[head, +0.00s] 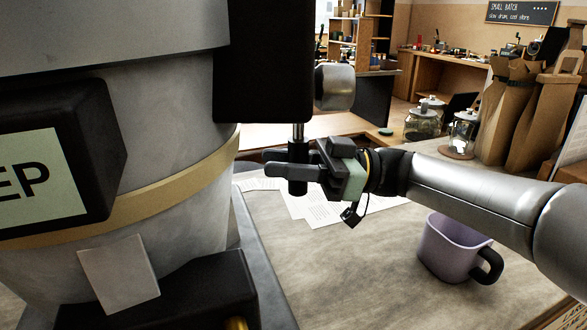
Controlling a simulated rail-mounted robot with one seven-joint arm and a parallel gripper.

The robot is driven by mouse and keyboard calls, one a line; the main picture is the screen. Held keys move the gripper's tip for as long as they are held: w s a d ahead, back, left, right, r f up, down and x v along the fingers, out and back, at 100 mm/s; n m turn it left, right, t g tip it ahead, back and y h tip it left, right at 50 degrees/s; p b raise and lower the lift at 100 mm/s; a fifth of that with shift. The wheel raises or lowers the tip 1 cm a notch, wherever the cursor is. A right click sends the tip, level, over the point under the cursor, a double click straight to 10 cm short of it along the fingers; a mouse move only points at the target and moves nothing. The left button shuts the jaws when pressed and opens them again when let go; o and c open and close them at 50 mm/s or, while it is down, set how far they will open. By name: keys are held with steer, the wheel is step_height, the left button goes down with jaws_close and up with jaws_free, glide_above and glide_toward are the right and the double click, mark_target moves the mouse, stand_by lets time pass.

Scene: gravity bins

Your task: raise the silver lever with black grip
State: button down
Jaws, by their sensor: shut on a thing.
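The silver lever (298,131) is a thin upright rod that comes down below a black block on the machine. Its black grip (297,153) hangs at the lower end. My gripper (290,170) comes in from the right and is shut on the black grip. Its fingers cover part of the grip, and the grip's bottom end shows just below them. The rod looks upright.
The large grey machine (190,150) with a gold band fills the left side. A purple mug (450,252) with a black handle stands on the counter (330,265) below my arm. Papers (325,208) lie behind my gripper. Glass jars (422,122) and brown bags (540,115) stand at the back right.

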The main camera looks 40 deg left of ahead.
steer(key=shift+r, duration=0.1)
steer(key=c, duration=1.1)
jaws_free()
steer(key=shift+w, duration=0.1)
steer(key=v, duration=0.7)
steer(key=shift+w+d, duration=0.15)
